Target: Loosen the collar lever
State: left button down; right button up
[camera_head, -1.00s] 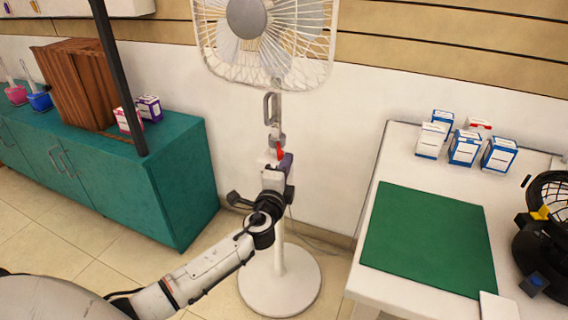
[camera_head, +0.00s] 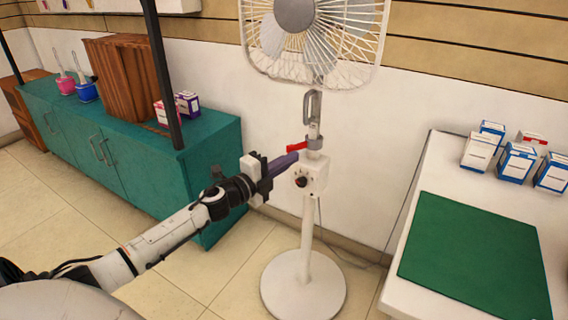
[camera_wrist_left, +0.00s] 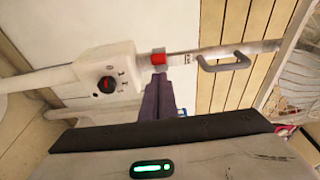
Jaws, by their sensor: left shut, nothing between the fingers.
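The white pedestal fan's pole carries a grey collar (camera_head: 314,143) below a grey loop handle (camera_head: 313,104). A red collar lever (camera_head: 296,146) sticks out to the left of the collar. In the left wrist view the red lever (camera_wrist_left: 158,58) appears end-on, just past the fingertips. My left gripper (camera_head: 297,156) has purple fingers, shut and empty. Its tips are just below the lever, close to the pole; I cannot tell whether they touch. The fingers also show in the left wrist view (camera_wrist_left: 158,77). My right gripper is out of view.
Below the collar is a white control box (camera_head: 312,179) with a dark knob. The round fan base (camera_head: 303,288) stands on the tiles. A teal cabinet (camera_head: 100,150) is at left and a white table (camera_head: 420,165) with a green mat (camera_head: 475,255) at right.

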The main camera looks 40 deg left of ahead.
pick_arm(q)
jog(key=s+d+p, duration=0.2)
jog(key=d, duration=0.2)
jog(key=s+a, duration=0.6)
jog(key=s, duration=0.1)
jog(key=shift+a, duration=0.2)
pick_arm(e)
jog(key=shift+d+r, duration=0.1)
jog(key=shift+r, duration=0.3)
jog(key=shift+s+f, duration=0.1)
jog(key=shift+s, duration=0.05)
